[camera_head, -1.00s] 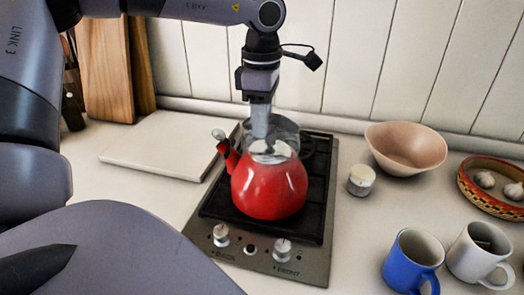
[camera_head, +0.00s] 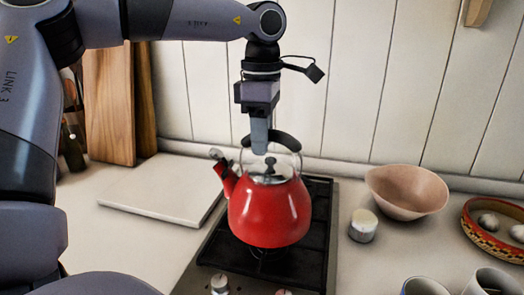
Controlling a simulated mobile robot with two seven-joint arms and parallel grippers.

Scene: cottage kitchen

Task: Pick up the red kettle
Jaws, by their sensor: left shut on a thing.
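The red kettle (camera_head: 269,212) is in the middle of the view, upright, with its spout to the left and a dark arched handle (camera_head: 286,140) on top. My left gripper (camera_head: 261,146) comes down from above and is shut on the handle. The kettle hangs a little above the black hob (camera_head: 318,232), and part of a burner shows under its base. The fingers partly hide the handle's left part. My right gripper is not in view.
A white board (camera_head: 160,189) lies left of the hob, with wooden boards (camera_head: 108,105) upright behind it. To the right are a small white-topped jar (camera_head: 363,226), a pink bowl (camera_head: 407,192), a patterned dish (camera_head: 488,238) and two mugs. The panelled wall stands close behind.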

